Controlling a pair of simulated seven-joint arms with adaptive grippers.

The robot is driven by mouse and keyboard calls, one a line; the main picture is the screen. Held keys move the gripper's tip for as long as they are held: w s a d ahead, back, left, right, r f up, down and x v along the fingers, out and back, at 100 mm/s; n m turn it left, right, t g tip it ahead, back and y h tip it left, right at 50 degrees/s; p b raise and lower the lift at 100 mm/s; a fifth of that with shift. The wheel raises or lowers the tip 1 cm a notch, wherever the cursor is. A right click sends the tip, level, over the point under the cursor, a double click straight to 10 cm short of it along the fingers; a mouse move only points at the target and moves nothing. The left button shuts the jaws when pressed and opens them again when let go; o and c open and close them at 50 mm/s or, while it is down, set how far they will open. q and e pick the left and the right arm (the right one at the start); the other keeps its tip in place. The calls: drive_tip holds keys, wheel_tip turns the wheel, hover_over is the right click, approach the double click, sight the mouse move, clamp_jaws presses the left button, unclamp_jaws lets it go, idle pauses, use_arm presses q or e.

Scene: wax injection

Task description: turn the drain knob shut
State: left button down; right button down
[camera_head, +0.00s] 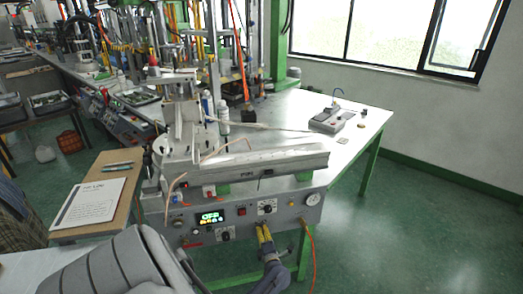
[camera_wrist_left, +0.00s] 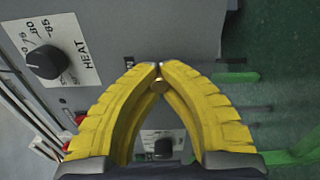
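The grey machine's front panel (camera_head: 290,213) carries dials, a switch and a lit display. My left gripper (camera_head: 264,229) is at the panel's lower edge, under a black dial. In the left wrist view, its yellow fingers (camera_wrist_left: 158,70) come together at the tips. A small brass piece, which I take for the drain knob (camera_wrist_left: 160,88), sits between the fingers just behind the tips and seems pinched there. The fingers partly cover it, and its turn angle cannot be told. In the head view the knob is hidden by the gripper. My right gripper is not in view.
The black heat dial (camera_wrist_left: 45,62) is left of the fingers in the wrist view; another black knob (camera_wrist_left: 163,147) shows between them. Open green floor (camera_head: 420,230) lies further right.

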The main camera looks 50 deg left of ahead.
use_arm(q)
drive_tip(key=shift+w+d+m, duration=0.15)
drive_tip(key=shift+w+m, duration=0.05)
drive_tip(key=shift+m, duration=0.3)
drive_tip(key=c, duration=1.8)
unclamp_jaws()
drive_tip(key=o, duration=0.5)
drive_tip(key=shift+s, duration=0.1)
drive_tip(key=v, duration=1.2)
